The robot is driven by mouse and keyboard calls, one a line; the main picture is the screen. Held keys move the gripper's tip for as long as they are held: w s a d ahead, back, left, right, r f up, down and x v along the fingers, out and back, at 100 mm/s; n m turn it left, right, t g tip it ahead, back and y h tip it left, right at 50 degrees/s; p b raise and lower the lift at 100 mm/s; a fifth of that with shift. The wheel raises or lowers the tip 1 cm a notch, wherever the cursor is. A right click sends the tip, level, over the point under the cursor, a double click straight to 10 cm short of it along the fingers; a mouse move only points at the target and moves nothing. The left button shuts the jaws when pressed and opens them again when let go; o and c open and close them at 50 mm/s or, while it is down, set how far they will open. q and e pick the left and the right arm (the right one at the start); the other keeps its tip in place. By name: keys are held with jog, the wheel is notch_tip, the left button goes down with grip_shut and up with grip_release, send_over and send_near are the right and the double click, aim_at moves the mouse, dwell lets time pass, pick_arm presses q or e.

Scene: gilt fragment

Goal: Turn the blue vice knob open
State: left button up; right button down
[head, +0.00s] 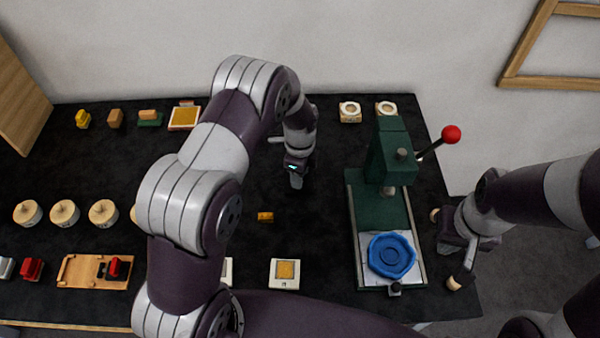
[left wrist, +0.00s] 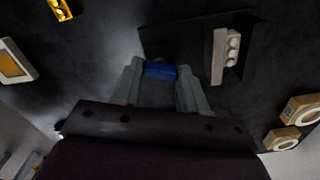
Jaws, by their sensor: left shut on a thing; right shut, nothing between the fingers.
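My left gripper (head: 296,182) points down over the middle of the dark table. The left wrist view shows its two fingers (left wrist: 160,88) shut on a small blue piece (left wrist: 160,70), which looks like the blue vice knob. Next to it is a dark block with a pale grey strip (left wrist: 226,55) bearing white round bumps, perhaps part of the vice. In the head view my left gripper and arm hide the knob and the vice. My right gripper (head: 469,258) is shut and empty by the table's right edge.
A green press (head: 390,155) with a red-balled lever (head: 451,134) stands at the right, with a blue disc (head: 391,256) on its front plate. A small yellow block (head: 265,216) lies left of my left gripper. Wooden lidded pots (head: 64,213) and trays stand at the left.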

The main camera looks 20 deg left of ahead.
pick_arm(q)
jog(key=n, duration=0.4)
jog(key=shift+n, duration=0.3)
jog(key=n+b, duration=0.1)
jog(key=n, duration=0.4)
jog(key=shift+w, duration=0.1)
jog(key=n, duration=0.9)
jog(key=shift+r+n, duration=0.1)
jog(key=shift+n, duration=0.2)
jog(key=n, duration=0.4)
jog(key=shift+b, duration=0.3)
jog(key=n, duration=0.9)
jog(key=shift+n, duration=2.5)
